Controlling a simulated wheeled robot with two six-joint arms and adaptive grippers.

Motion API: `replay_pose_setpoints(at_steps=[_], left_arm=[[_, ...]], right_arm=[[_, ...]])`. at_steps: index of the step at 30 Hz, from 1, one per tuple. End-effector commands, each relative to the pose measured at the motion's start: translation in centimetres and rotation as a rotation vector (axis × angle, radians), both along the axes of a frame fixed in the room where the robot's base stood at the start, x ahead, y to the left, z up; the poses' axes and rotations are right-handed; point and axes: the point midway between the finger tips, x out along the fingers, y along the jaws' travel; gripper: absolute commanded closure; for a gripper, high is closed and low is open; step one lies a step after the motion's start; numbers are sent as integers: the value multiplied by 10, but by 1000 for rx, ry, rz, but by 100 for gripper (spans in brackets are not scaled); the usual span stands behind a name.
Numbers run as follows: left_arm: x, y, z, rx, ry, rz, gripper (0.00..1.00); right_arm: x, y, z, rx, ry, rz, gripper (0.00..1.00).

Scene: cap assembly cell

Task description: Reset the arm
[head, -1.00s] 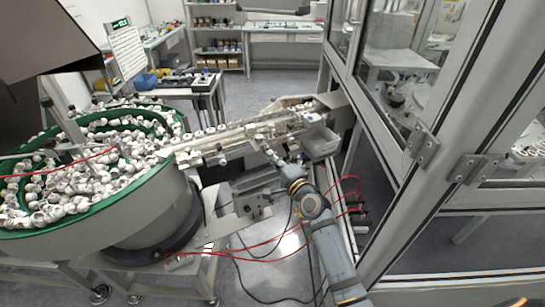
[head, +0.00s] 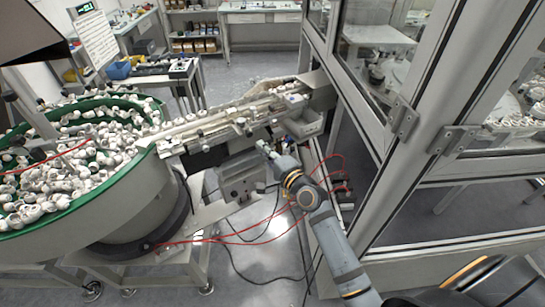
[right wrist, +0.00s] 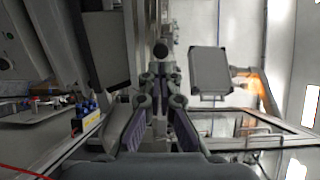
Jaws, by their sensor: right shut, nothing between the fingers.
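My right arm (head: 325,225) reaches up from the bottom right in the head view. Its gripper (head: 262,146) is small there, just in front of the feed track (head: 215,125) and apart from it as far as I can tell. In the right wrist view the gripper (right wrist: 160,72) has its dark fingers drawn together. It is shut, with nothing seen between the fingers. My left gripper is in neither view.
A bowl feeder with a green rim (head: 127,188) full of white caps stands at the left. A small grey bin (head: 306,124) sits beside the track's end. Red tubes (head: 235,238) hang near my right arm. A glazed metal frame (head: 395,150) closes off the right side.

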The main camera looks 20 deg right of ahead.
Motion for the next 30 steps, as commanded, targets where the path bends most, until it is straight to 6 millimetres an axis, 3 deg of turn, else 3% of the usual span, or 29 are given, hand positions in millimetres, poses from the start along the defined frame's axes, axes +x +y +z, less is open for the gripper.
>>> replay_pose_setpoints(at_steps=[3, 9, 22, 23, 26, 29, 30], left_arm=[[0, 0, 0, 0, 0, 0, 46], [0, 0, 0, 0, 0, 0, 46], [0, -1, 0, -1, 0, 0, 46], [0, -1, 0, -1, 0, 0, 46], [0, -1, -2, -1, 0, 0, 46], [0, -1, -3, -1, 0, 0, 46], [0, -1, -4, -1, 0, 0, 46]], right_arm=[[-30, -8, -1, -5, 2, 1, 100], [-60, -16, 0, -2, -1, 0, 100], [-66, -18, -3, -6, 4, -3, 100], [-65, -20, -9, -18, 12, -6, 100], [-62, -29, -54, -106, 74, -29, 100], [-67, -45, -134, -267, 188, -49, 100], [-72, -52, -169, -345, 241, -49, 100]])
